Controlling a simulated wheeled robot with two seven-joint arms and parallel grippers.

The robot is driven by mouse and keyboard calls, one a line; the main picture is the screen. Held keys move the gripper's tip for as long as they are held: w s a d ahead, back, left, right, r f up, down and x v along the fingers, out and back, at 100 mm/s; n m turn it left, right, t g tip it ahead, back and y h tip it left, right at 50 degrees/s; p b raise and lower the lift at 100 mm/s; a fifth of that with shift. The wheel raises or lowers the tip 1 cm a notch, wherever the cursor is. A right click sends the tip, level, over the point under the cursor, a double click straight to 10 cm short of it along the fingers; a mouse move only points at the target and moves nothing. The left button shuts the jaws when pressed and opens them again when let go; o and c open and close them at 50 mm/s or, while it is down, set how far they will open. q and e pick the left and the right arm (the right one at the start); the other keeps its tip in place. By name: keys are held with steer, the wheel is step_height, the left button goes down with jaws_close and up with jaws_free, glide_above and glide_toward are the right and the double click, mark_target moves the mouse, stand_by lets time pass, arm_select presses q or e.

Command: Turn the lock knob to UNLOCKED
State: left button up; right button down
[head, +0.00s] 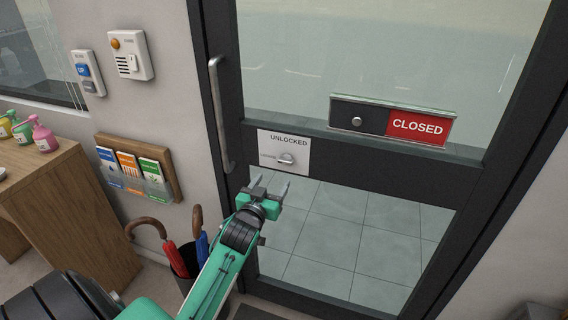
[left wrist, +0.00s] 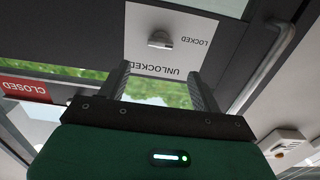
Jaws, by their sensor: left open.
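The lock knob (head: 286,158) is a small silver turn-piece on a white plate (head: 302,168) on the dark door frame. UNLOCKED is printed along one edge of the plate and LOCKED at its side. In the left wrist view the knob (left wrist: 160,40) shows beyond the fingertips, its pointer turned toward LOCKED. My left gripper (head: 269,184) is open and empty, just below the plate in the head view, apart from the knob. In the left wrist view the knob lies roughly in line with the gap between the fingers (left wrist: 158,75). My right gripper is out of view.
A long vertical door handle (head: 219,115) stands left of the plate. A sign slider reading CLOSED (head: 417,126) is on the door at right. An umbrella stand (head: 186,284), leaflet rack (head: 137,168) and wooden counter (head: 70,215) are at left.

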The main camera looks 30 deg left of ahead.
mark_target(284, 162)
arm_select(q)
steer(key=p+x, duration=0.1)
steer(key=x, duration=0.8)
steer(key=shift+w+p, duration=0.15)
steer(key=shift+p, duration=0.15)
steer(key=shift+w+a, duration=0.15)
steer(key=shift+w, duration=0.6)
steer(key=c, duration=1)
